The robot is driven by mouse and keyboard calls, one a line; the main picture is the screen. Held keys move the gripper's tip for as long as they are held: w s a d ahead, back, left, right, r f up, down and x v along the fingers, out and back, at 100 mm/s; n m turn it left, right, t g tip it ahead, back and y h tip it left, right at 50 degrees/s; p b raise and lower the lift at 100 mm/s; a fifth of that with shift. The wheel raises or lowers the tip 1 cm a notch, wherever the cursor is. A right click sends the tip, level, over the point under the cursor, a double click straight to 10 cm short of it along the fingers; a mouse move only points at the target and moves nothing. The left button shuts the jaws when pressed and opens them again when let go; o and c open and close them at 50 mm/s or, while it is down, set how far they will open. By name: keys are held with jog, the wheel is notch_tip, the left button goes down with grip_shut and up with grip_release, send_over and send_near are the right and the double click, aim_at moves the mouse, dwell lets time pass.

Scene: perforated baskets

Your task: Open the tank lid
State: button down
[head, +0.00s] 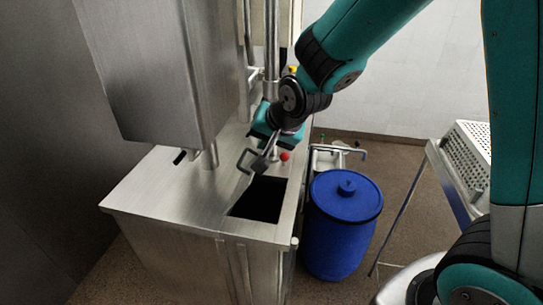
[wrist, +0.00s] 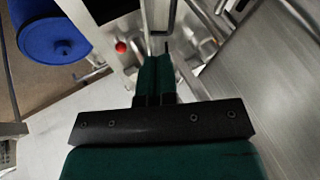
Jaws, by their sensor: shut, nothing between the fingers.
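The steel tank (head: 165,190) has a dark rectangular opening (head: 258,200) in its top, visible in the head view. A grey loop handle (head: 243,160) stands at the far left corner of the opening. The lid panel is seen nearly edge-on or is hidden, so I cannot tell its exact angle; the opening is uncovered. My gripper (head: 272,138) is above the far end of the opening, close to the handle. In the wrist view its teal fingers (wrist: 154,62) are together and empty, with the looped bar (wrist: 160,18) just beyond the tips. I cannot tell whether they touch.
A red knob (head: 284,156) sits beside my gripper. A steel column housing (head: 150,70) rises at the left and pipes (head: 271,45) stand behind. A blue drum (head: 345,220) stands right of the tank. A perforated basket (head: 468,160) is at the far right.

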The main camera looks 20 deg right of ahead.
jog(key=p+x, duration=0.2)
jog(key=x, duration=0.7)
jog(key=shift+w+a+f+p, duration=0.2)
jog(key=shift+w+p, duration=0.05)
jog(key=shift+p, duration=0.1)
jog(key=shift+w+a+r+b, duration=0.15)
jog(key=shift+w+a+b, duration=0.25)
jog(key=shift+a, duration=0.2)
jog(key=shift+w+a+r+b, duration=0.15)
jog(key=shift+w+a+b, duration=0.1)
jog(key=shift+w+a, duration=0.3)
jog(key=shift+a+r, duration=0.2)
jog(key=shift+a, duration=0.05)
